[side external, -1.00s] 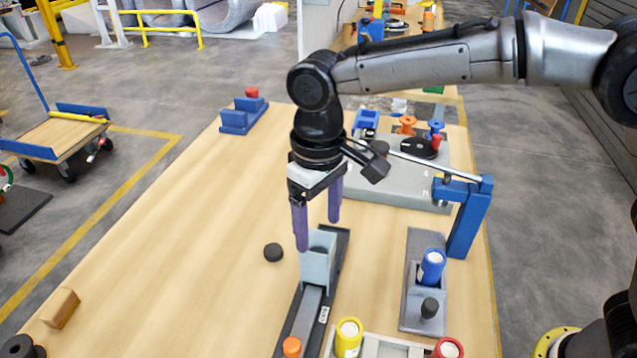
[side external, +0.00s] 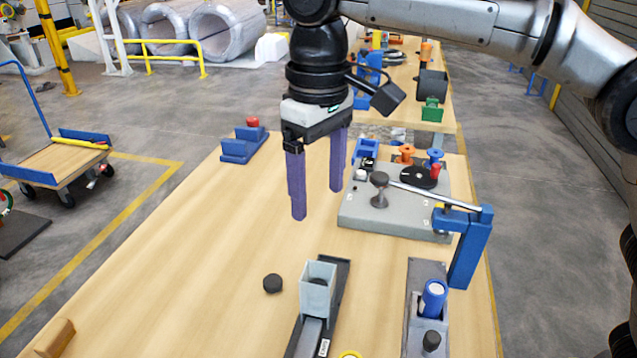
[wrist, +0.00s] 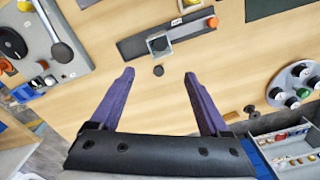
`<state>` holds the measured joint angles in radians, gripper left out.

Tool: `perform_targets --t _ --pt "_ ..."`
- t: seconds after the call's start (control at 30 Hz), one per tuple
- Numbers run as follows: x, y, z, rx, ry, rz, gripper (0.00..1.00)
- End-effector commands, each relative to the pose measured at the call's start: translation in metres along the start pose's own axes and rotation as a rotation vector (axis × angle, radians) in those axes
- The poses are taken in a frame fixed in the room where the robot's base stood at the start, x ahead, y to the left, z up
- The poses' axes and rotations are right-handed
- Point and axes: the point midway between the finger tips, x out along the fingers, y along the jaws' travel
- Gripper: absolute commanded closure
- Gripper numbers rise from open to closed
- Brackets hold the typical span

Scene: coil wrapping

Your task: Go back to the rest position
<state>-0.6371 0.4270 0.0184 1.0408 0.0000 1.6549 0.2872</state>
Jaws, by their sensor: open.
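My gripper (side external: 318,200) has two purple fingers that stand wide apart with nothing between them. It hangs in the air above the wooden table, fingers pointing down, behind and above a grey square box fixture (side external: 318,290) on a dark rail. In the wrist view my gripper (wrist: 158,75) is also open and empty, and the box fixture (wrist: 158,44) lies beyond the fingertips. A small black disc (side external: 272,283) lies on the table left of the box; it also shows in the wrist view (wrist: 158,71).
A grey winding station (side external: 390,215) with a dark disc and metal lever stands at the back right, with a blue post (side external: 468,250) beside it. A blue cylinder (side external: 433,297) stands in a holder in front. A blue block (side external: 240,147) sits far left. The left tabletop is largely clear.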

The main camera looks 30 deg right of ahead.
Motion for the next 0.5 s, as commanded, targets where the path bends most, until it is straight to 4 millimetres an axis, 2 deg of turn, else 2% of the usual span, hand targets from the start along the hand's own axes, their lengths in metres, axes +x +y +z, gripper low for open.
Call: perform_targets --t 0.37,0.43,0.5 --pt "0.001 0.003 -0.001 0.006 0.000 0.000 0.20" --pt "-0.007 0.012 -0.001 0.026 0.015 -0.004 0.20" --pt "-0.026 0.028 0.003 0.057 0.054 -0.014 0.20"
